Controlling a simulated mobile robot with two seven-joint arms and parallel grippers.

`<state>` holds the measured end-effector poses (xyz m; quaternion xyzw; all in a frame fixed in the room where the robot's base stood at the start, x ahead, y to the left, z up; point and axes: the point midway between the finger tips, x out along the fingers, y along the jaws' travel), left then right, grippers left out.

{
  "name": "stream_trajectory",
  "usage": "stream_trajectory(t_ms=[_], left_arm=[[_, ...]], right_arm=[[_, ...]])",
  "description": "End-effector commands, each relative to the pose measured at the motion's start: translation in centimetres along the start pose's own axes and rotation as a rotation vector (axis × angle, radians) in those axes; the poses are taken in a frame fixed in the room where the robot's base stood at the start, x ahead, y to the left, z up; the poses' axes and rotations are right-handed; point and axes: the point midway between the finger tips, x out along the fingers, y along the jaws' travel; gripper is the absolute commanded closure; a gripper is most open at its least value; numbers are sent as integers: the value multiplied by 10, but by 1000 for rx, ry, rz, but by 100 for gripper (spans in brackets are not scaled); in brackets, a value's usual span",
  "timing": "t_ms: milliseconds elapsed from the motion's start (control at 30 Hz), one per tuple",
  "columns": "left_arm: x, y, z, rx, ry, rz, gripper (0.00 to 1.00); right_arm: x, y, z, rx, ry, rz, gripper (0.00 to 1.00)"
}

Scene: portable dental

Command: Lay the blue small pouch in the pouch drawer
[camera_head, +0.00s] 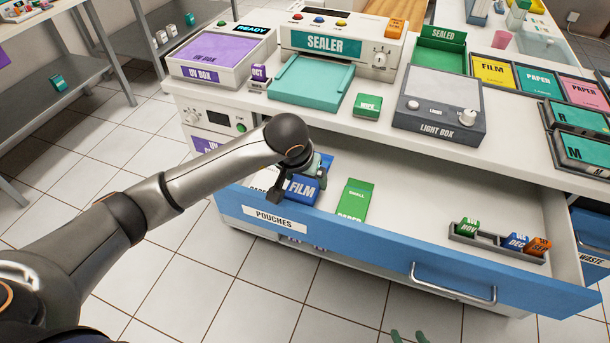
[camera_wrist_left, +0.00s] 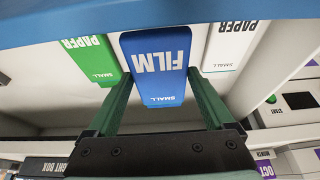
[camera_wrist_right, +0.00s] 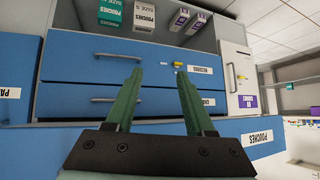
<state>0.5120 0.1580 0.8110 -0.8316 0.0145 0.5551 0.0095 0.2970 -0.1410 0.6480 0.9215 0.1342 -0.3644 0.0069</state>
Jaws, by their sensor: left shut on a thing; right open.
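The blue small pouch (camera_head: 308,190), marked FILM SMALL, is in the left part of the open pouch drawer (camera_head: 365,243), whose front is labelled POUCHES. My left gripper (camera_head: 290,183) reaches into the drawer from above. In the left wrist view its green fingers (camera_wrist_left: 162,98) are on both sides of the blue pouch (camera_wrist_left: 160,72), shut on it. I cannot tell whether the pouch touches the drawer floor. My right gripper (camera_wrist_right: 155,80) is open and empty; only its fingertips (camera_head: 408,337) show at the bottom of the head view.
A green small paper pouch (camera_head: 355,200) lies to the right in the drawer, and a white pouch (camera_wrist_left: 232,45) shows on the other side. A small tray of month tags (camera_head: 480,240) is at the drawer's right. The drawer's middle is clear. The sealer (camera_head: 335,45) and light box (camera_head: 440,105) stand above.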

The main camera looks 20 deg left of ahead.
Motion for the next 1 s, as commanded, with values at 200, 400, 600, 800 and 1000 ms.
stream_trajectory(t_ms=[200,400,600,800,1000], left_arm=[[23,1,10,0,-1,2,71],[41,0,17,1,1,-2,71],[49,0,20,0,1,0,71],[48,0,20,-1,1,0,71],[48,0,20,0,0,0,71]], right_arm=[[11,-4,5,-6,0,-14,46],[21,-4,5,-13,12,-19,46],[23,-2,6,-16,19,-16,46],[19,-2,13,-12,5,-15,46],[19,-2,15,-12,1,-14,46]])
